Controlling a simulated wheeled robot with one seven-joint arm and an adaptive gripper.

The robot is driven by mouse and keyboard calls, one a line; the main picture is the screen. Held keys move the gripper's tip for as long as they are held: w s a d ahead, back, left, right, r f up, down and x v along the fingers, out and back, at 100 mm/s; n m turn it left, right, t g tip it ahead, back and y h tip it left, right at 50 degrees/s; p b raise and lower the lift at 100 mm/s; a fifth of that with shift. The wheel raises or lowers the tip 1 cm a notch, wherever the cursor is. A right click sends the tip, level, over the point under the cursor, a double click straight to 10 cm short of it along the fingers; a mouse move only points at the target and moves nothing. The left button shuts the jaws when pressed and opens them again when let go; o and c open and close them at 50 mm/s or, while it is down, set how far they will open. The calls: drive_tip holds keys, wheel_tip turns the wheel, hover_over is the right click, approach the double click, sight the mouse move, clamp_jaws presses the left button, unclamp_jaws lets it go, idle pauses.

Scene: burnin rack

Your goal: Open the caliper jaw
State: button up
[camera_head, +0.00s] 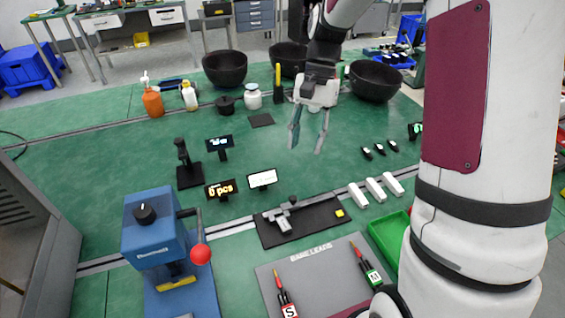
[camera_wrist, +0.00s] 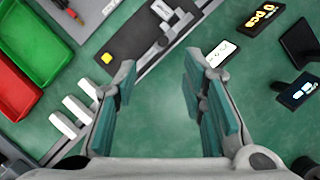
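The caliper (camera_head: 290,212) is a grey tool lying on a black mat (camera_head: 325,216) in the head view. In the wrist view the caliper (camera_wrist: 166,27) shows at the top, partly cut off by the frame edge. Whether its jaws are apart is too small to tell. My gripper (camera_head: 307,143) is above the green table, behind the mat, with its fingers pointing down. In the wrist view its teal-padded fingers (camera_wrist: 160,100) are wide apart with nothing between them.
A blue press (camera_head: 155,235) with a red-knobbed lever stands at the left. White blocks (camera_head: 375,188) and a green bin (camera_head: 388,238) lie to the right. A grey lead mat (camera_head: 325,280) is in front. The table beneath my gripper is clear.

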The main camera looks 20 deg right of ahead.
sight(293, 197)
drive_tip(key=x, duration=0.4)
drive_tip(key=w+x, duration=0.1)
drive_tip(key=x, duration=0.9)
drive_tip(key=shift+w+d+f+p, duration=0.15)
drive_tip(key=shift+f+p, duration=0.15)
drive_tip(key=shift+f, duration=0.15)
clamp_jaws()
